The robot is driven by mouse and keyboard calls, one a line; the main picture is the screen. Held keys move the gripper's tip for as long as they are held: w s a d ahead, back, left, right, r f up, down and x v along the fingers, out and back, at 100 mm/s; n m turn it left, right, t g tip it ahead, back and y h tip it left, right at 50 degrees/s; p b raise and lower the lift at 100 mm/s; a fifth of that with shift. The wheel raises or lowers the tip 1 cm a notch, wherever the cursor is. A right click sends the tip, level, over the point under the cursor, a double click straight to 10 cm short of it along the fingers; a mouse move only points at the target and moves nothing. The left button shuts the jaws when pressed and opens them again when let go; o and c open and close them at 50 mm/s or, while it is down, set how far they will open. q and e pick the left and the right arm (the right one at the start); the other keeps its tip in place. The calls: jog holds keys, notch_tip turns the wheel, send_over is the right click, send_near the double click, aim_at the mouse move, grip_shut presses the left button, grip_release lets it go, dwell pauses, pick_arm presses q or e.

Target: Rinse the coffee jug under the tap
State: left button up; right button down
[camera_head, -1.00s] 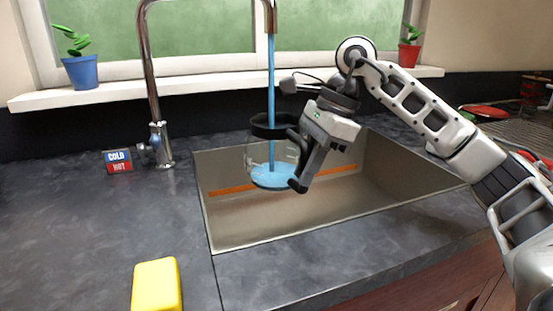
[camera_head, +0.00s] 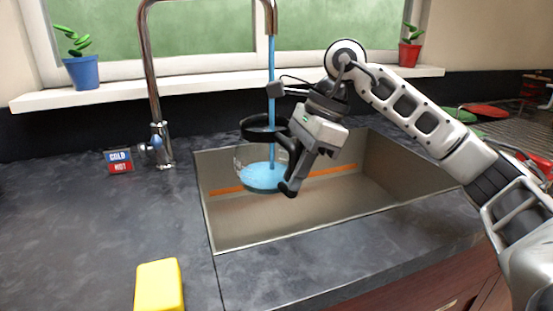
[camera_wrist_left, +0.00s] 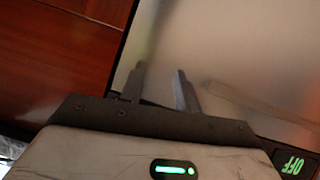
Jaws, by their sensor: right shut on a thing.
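The coffee jug (camera_head: 243,162) is clear glass with a dark rim, and blue water lies in its bottom. It hangs over the sink (camera_head: 320,212), slightly tilted. The chrome tap (camera_head: 150,85) arches over it, and a blue stream of water (camera_head: 271,80) falls into the jug. My right gripper (camera_head: 293,168) is shut on the jug at its right side; the handle is mostly hidden by the fingers. My left gripper is outside the head view. In the left wrist view, my left gripper (camera_wrist_left: 160,72) has its fingers apart with nothing between them.
A yellow sponge (camera_head: 158,285) lies on the dark worktop at the front left. A cold/hot sign (camera_head: 118,161) stands beside the tap's base. Potted plants stand on the windowsill (camera_head: 200,87). The left worktop is mostly clear.

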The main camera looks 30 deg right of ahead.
jog(key=s+a, duration=0.2)
jog(key=a, duration=0.3)
jog(key=shift+s+a, duration=0.2)
jog(key=shift+s, duration=0.2)
dwell(1.2)
jog(key=s+a+r+p, duration=0.2)
jog(key=a+r+p, duration=0.1)
jog(key=a+r, duration=0.1)
jog(key=shift+s+a, duration=0.2)
dwell(0.6)
